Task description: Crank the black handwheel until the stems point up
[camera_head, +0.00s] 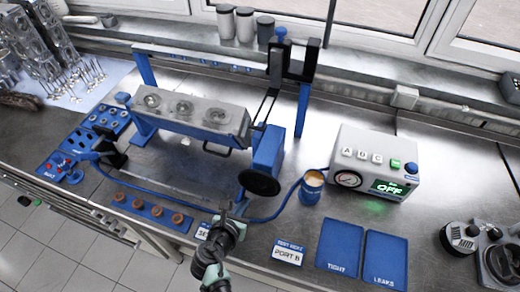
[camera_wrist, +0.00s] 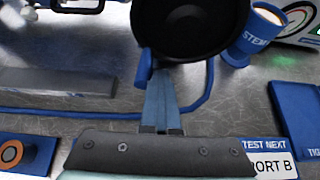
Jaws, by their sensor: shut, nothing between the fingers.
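The black handwheel (camera_head: 259,181) is a dark disc at the front right end of the blue stand; it fills the top middle of the wrist view (camera_wrist: 190,25). The stand carries a grey cylinder head (camera_head: 190,112) lying with three round chambers facing up. No stems can be made out on its upper face. My gripper (camera_head: 224,205) is just in front and left of the wheel. In the wrist view its closed fingers (camera_wrist: 160,92) reach up to the wheel's lower edge, with nothing between them. Whether they touch the wheel cannot be told.
A blue cup (camera_head: 311,190) stands right of the wheel, before the tester box (camera_head: 375,164) reading OFF. A blue hose (camera_head: 150,199) runs along the bench. Blue TIGHT (camera_head: 340,246) and LEAKS (camera_head: 385,262) mats lie at front right. A blue strip (camera_head: 150,210) holds several copper-coloured rings.

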